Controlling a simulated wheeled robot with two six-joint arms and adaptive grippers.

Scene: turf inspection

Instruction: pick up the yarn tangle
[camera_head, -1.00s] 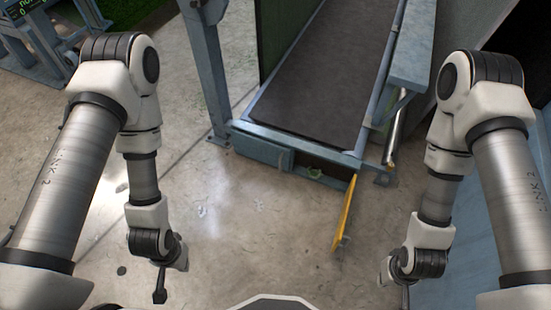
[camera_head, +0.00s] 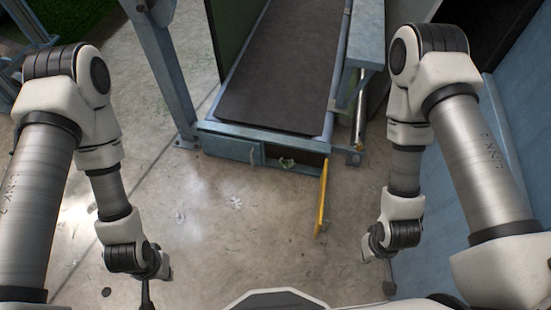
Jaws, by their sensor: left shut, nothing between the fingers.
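A small pale-green clump (camera_head: 287,162), which looks like the yarn tangle, sits in the dark opening at the low front end of the belt machine (camera_head: 232,146). Its lower part is hard to make out. A yellow flap (camera_head: 322,198) stands open at the right of the opening. My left gripper (camera_head: 147,294) is shut and empty, low at the left, well short of the clump and pointing down. My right gripper (camera_head: 389,287) hangs low at the right, also apart from the clump; its fingers are too small to read.
A small white scrap (camera_head: 236,203) lies on the concrete floor before the machine. A blue-grey post (camera_head: 163,80) stands left of the belt (camera_head: 283,70). A blue panel (camera_head: 520,150) is at the right. The floor between my arms is mostly clear.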

